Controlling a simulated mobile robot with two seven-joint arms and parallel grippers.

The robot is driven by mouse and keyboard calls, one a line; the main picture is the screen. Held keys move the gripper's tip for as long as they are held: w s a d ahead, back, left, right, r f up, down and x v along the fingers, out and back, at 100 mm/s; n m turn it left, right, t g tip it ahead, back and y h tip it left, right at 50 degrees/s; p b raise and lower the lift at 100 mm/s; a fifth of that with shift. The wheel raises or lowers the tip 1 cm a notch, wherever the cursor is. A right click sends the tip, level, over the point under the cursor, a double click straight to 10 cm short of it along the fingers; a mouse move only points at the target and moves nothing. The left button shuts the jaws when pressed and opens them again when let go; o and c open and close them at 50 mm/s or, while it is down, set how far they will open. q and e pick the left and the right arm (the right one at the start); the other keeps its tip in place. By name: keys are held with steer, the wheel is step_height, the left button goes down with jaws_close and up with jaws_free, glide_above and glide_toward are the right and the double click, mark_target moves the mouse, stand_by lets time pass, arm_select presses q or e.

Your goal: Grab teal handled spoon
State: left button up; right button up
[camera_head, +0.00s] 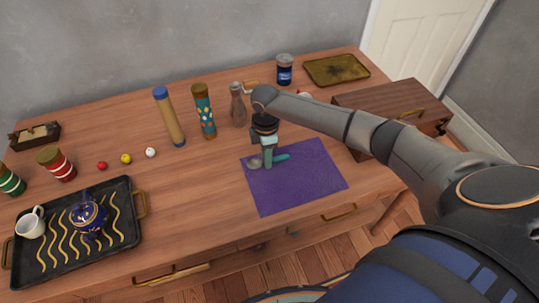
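The teal handled spoon (283,157) lies on the purple mat (296,190), near the mat's upper left part. Its teal handle points right and its round metal bowl is at the left. My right gripper (267,164) reaches down from above over the spoon's middle and hides that part. Its fingers are at the spoon, but I cannot tell whether they are open or shut, or whether they touch it. My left gripper is not in view.
A dark tray (60,268) with a blue teapot (88,215) and a white mug (31,224) is at the left. Several canisters stand behind the mat. A wooden box (385,100) is at the right. The table front is clear between tray and mat.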

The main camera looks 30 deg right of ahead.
jaws_close()
steer(key=shift+r, duration=0.1)
stand_by(0.4)
